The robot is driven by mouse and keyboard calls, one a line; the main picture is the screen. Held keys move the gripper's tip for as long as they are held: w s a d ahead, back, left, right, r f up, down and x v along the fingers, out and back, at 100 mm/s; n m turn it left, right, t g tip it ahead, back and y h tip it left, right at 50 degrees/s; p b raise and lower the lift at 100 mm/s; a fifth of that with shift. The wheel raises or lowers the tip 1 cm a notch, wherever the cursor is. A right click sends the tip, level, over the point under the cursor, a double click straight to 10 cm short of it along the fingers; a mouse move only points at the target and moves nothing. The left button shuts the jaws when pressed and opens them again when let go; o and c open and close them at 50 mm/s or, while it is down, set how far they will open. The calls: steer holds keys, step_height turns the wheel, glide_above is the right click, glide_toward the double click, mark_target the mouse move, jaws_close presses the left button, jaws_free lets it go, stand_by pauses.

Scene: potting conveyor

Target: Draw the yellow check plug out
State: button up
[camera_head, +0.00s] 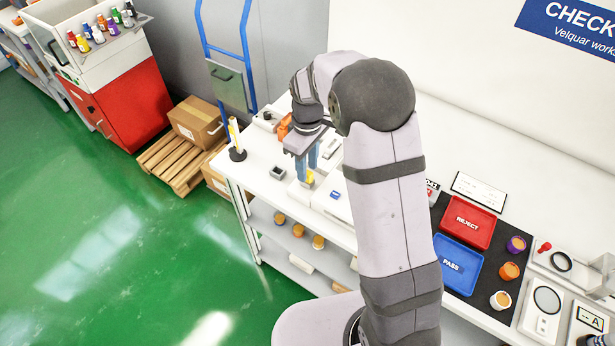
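My gripper (306,170) has two blue fingers pointing down over the left part of the white bench. A small yellow piece, which looks like the yellow check plug (309,178), shows right at the fingertips. It sits low, at a pale block or fixture on the bench. A gap shows between the fingers higher up, but I cannot tell whether the tips touch the plug. The fingers and my arm hide part of the plug and what is around it.
A small dark square holder (278,172) is left of the fingers. A yellow-and-white upright item (234,133) stands on a black base at the bench corner. Orange parts (285,126) are behind the gripper. A red REJECT tray (467,222) and blue PASS tray (457,264) lie right of my arm.

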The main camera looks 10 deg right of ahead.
jaws_close()
steer(key=shift+r, duration=0.2)
steer(key=shift+r+p, duration=1.25)
steer(key=shift+r, duration=0.05)
steer(key=shift+r, duration=0.25)
steer(key=shift+r+p, duration=1.25)
steer(key=shift+p, duration=0.1)
steer(key=shift+r, duration=0.15)
step_height(320, 180, up, 7)
steer(key=p, duration=0.6)
stand_by(0.3)
steer(key=shift+f, duration=0.2)
